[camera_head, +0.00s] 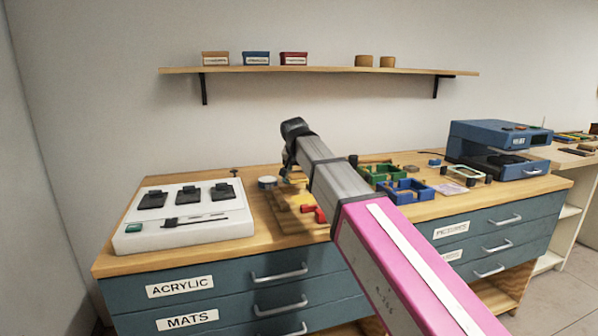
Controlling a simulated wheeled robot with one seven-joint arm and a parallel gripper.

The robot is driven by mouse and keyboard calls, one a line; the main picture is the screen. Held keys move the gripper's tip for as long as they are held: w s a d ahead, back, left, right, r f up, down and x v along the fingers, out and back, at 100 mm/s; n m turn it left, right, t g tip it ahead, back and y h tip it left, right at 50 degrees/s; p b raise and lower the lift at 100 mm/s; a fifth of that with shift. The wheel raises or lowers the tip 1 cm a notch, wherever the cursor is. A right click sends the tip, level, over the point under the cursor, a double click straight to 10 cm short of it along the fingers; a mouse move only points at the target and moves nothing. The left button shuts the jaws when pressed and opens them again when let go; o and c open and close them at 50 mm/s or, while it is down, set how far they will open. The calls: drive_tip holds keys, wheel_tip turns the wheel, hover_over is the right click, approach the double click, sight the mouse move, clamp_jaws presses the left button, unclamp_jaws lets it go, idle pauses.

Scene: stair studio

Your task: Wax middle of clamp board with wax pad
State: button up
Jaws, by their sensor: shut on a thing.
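The clamp board (284,219) is a wooden board on the bench, left of my arm. Red clamp parts (315,213) and a yellow patch show on it, and my arm covers its right side. My gripper (287,171) is small and dark in this view, pointing down over the back part of the board. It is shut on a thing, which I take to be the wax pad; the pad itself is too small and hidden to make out. I cannot tell whether it touches the board.
A white control box (184,232) with black pads stands left of the board. Green frames (378,172) and blue frames (406,190) lie to the right, before a blue machine (497,148). A wall shelf (335,71) holds small boxes above. The bench's front left edge is bare.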

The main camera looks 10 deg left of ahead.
drive_tip(key=shift+r, duration=1.5)
